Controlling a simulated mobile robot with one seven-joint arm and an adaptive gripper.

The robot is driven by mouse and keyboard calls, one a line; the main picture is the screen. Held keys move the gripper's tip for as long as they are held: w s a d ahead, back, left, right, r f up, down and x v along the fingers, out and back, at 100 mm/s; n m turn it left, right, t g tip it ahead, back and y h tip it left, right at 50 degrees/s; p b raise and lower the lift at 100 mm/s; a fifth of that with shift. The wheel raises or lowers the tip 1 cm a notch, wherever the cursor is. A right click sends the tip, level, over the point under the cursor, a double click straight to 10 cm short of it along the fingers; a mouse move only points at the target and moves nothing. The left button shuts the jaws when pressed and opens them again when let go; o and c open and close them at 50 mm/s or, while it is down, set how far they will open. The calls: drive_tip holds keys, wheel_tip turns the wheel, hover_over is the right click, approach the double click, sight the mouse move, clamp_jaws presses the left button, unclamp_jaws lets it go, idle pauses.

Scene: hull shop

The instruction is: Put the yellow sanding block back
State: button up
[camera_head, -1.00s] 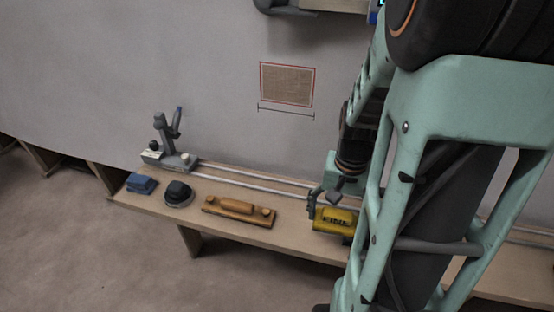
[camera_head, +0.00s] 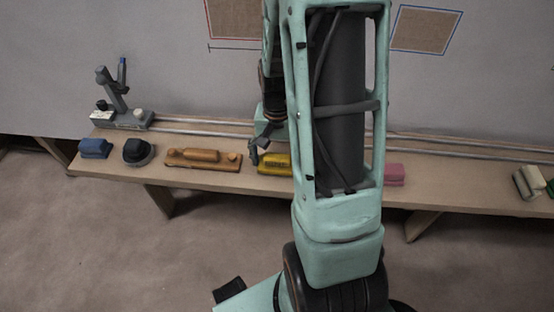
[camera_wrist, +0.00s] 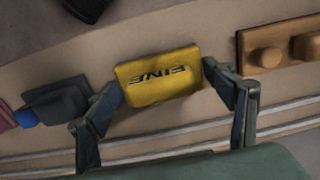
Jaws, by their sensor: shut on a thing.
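The yellow sanding block (camera_wrist: 160,76) has dark lettering that reads FINE, upside down in the wrist view. My gripper (camera_wrist: 163,82) is shut on it, with one finger at each end. In the head view the yellow block (camera_head: 274,164) is at the wooden bench, right of the wooden hand plane, and my arm hides its right part. My gripper (camera_head: 255,152) shows only in part there. I cannot tell whether the block touches the bench top.
The bench (camera_head: 230,185) also holds a blue block (camera_head: 94,148), a dark rounded tool (camera_head: 138,152), a wooden plane (camera_head: 203,159), a pink block (camera_head: 394,175) and a pale block (camera_head: 529,181). A grey stand (camera_head: 118,112) is at the back left. Rails run behind them.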

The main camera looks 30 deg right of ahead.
sight(277, 157)
drive_tip(key=shift+f, duration=0.1)
drive_tip(key=o, duration=1.1)
drive_tip(key=shift+c, duration=0.2)
wheel_tip(277, 157, up, 12)
drive_tip(key=p, duration=0.3)
drive_tip(key=shift+p, duration=0.35)
